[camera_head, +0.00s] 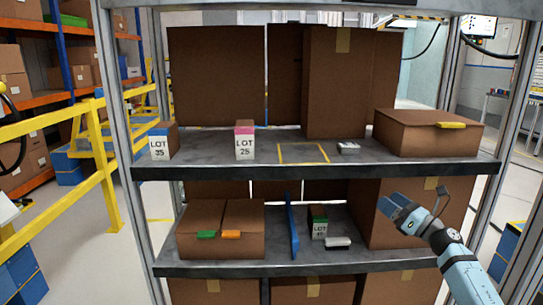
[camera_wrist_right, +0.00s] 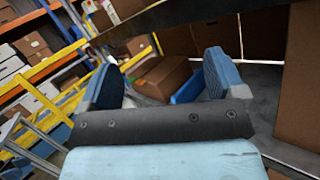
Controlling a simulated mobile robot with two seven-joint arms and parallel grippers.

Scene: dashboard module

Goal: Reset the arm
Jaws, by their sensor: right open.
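My right arm comes in from the lower right in the head view. Its blue gripper (camera_head: 396,207) is in front of the lower shelf, overlapping the large brown box on the right side of that shelf. In the right wrist view the two blue fingers of the right gripper (camera_wrist_right: 160,78) stand wide apart, with nothing held between them. A brown box on the shelf shows in the gap beyond the fingers. My left gripper does not show in either view.
The rack's upper shelf (camera_head: 270,154) bears LOT boxes (camera_head: 245,146), a yellow-outlined empty spot and a lidded box (camera_head: 428,132). Yellow railings (camera_head: 60,205) stand left.

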